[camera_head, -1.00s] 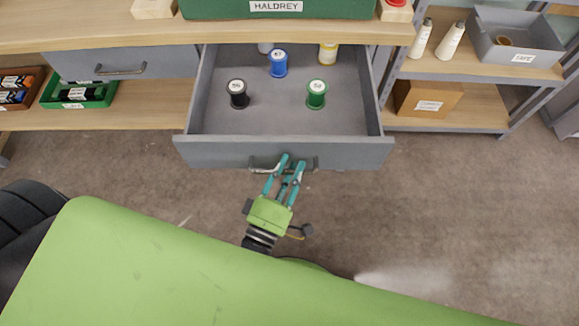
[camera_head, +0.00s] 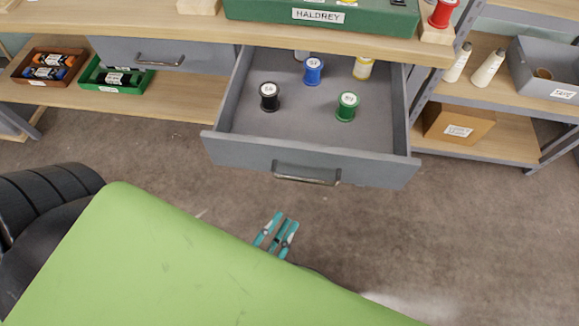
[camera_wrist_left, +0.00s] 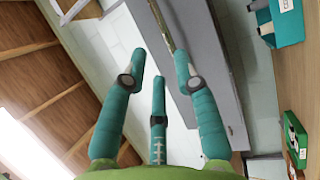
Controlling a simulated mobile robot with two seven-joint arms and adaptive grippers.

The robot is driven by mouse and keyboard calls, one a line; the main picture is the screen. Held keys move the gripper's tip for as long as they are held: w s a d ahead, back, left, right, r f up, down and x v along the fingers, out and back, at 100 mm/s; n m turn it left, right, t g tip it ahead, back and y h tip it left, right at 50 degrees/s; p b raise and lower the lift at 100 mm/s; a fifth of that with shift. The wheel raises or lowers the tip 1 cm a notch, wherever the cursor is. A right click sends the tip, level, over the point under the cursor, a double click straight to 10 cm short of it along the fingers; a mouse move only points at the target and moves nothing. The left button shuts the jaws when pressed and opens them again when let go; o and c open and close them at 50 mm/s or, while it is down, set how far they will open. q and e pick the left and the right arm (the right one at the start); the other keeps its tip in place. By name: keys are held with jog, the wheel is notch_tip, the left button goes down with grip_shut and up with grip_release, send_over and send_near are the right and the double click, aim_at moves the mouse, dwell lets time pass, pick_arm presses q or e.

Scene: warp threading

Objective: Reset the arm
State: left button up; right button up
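My left gripper (camera_head: 280,226) shows in the head view with teal fingers, below the open drawer and apart from its handle. In the left wrist view its fingers (camera_wrist_left: 159,62) are spread and hold nothing. The grey drawer (camera_head: 240,152) stands pulled out under the bench, with a dark bar handle (camera_head: 306,178) on its front. My right gripper is not in view.
The drawer holds a black spool (camera_head: 269,97), blue spool (camera_head: 314,71), green spool (camera_head: 347,106) and yellow spool (camera_head: 363,67). A closed drawer (camera_head: 150,52) is at left. A shelf with a cardboard box (camera_head: 458,124) is at right. Floor before the drawer is clear.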

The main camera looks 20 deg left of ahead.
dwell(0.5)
pick_arm(q)
notch_tip(320, 180, down, 23)
jog(key=s+a+m+g+h+p, duration=0.1)
jog(key=s+a+m+g+p, duration=0.15)
jog(key=m+g, duration=0.75)
jog(key=s+a+f+m+g+y+p, duration=0.2)
jog(key=s+a+f+m+g, duration=0.6)
jog(key=s+f, duration=0.5)
jog(key=shift+a+g+y, duration=0.4)
jog(key=shift+a+y, duration=0.25)
jog(key=shift+y, duration=0.05)
